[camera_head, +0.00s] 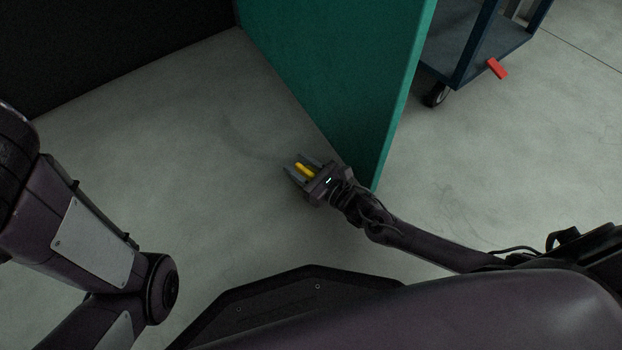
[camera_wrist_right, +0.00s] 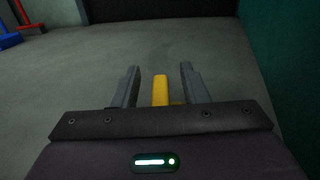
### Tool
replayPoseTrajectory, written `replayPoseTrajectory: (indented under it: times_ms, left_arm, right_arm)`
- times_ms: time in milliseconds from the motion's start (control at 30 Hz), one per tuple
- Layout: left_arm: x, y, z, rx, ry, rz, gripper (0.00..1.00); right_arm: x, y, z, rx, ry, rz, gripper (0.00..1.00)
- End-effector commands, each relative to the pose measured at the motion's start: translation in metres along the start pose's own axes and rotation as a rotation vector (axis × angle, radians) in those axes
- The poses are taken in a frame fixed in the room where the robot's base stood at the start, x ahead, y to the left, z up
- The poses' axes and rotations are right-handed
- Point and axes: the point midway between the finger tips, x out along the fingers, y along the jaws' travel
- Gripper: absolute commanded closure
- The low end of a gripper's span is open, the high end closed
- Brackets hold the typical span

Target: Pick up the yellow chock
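The yellow chock (camera_head: 304,170) is low by the floor, left of the green panel's near end. It also shows in the right wrist view (camera_wrist_right: 160,90), midway between the two grey fingers, with a visible gap on each side. My right gripper (camera_head: 303,168) is open around the chock, its fingers apart and not touching it. The chock's lower part is hidden behind the gripper's body in the wrist view. Only links of my left arm show at the left of the head view; its gripper is out of view.
A tall green panel (camera_head: 345,75) stands right beside my right gripper. A dark blue wheeled cart (camera_head: 470,60) with a red piece (camera_head: 497,68) on its lower edge is beyond it. A dark wall (camera_head: 110,40) closes the far left. The grey floor (camera_head: 190,150) left of the gripper is clear.

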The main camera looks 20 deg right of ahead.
Motion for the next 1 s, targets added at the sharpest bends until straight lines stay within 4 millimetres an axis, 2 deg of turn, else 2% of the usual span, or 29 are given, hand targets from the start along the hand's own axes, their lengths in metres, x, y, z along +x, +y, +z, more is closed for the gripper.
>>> replayPoseTrajectory:
  times_ms: [100,400,833,1000]
  left_arm:
    - [0.001,0.0,0.001,0.0,-0.001,0.0,0.64]
    - [0.0,0.0,0.001,0.0,0.0,0.0,0.64]
    - [0.001,0.0,0.001,0.0,0.0,0.001,0.64]
    - [0.007,0.0,0.004,0.003,0.0,0.005,0.64]
  right_arm:
    - [0.0,0.0,0.001,0.0,0.0,0.0,0.63]
    - [-0.001,0.0,0.0,0.0,0.0,0.0,1.0]
    - [0.0,0.0,0.002,0.0,0.0,-0.001,1.0]
    - [0.0,-0.001,0.013,-0.001,-0.001,0.0,1.0]
